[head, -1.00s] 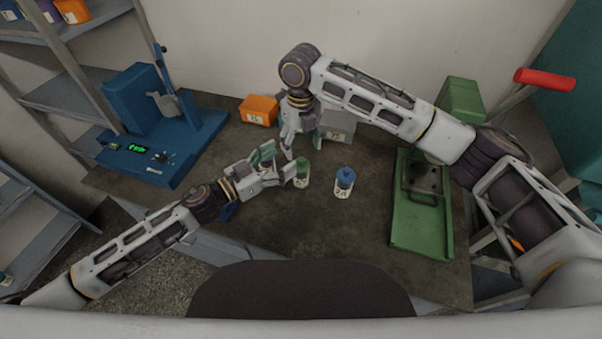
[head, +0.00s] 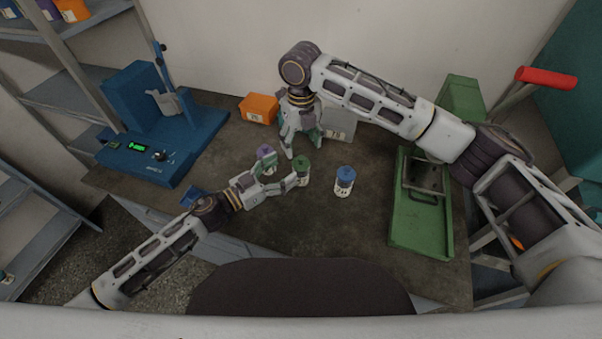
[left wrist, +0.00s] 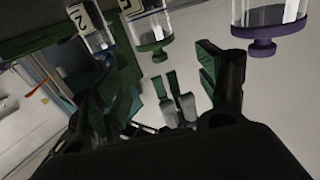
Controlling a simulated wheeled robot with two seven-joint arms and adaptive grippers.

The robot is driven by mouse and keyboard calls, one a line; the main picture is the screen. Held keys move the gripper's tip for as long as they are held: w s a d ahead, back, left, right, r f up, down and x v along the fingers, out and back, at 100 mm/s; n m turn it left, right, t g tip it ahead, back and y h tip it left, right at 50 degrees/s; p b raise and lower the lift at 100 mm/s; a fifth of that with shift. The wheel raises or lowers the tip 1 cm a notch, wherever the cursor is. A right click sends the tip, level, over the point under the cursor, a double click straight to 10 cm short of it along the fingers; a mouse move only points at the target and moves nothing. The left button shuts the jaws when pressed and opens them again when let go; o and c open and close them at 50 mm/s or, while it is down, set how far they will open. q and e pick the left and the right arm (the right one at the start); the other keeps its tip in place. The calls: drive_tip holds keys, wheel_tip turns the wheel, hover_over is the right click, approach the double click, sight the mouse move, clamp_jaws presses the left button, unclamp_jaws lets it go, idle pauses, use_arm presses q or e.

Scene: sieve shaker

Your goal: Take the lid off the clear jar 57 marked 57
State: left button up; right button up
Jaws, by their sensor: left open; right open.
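Three clear jars stand on the bench: one with a purple lid (head: 265,151), one with a green lid (head: 302,161) and one with a blue lid (head: 345,173). Their numbers are too small or cut off to read, so I cannot tell which is 57. My left gripper (head: 281,177) is open and low by the purple- and green-lidded jars, partly hiding both. In the left wrist view, the green lid (left wrist: 154,46) shows between the fingers and the purple lid (left wrist: 262,48) beyond the right finger. My right gripper (head: 300,143) is open and empty, pointing down behind the jars.
A blue machine with a lit display (head: 137,147) stands at the left. An orange box (head: 259,109) and a grey box (head: 338,125) are at the back. A green tray-like fixture (head: 420,235) is at the right. The bench front centre is clear.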

sight(294, 168)
use_arm(q)
drive_tip(key=shift+f, duration=1.25)
drive_tip(key=shift+w+d+f, duration=0.1)
drive_tip(key=shift+x, duration=3.65)
drive_tip(key=shift+c, duration=0.5)
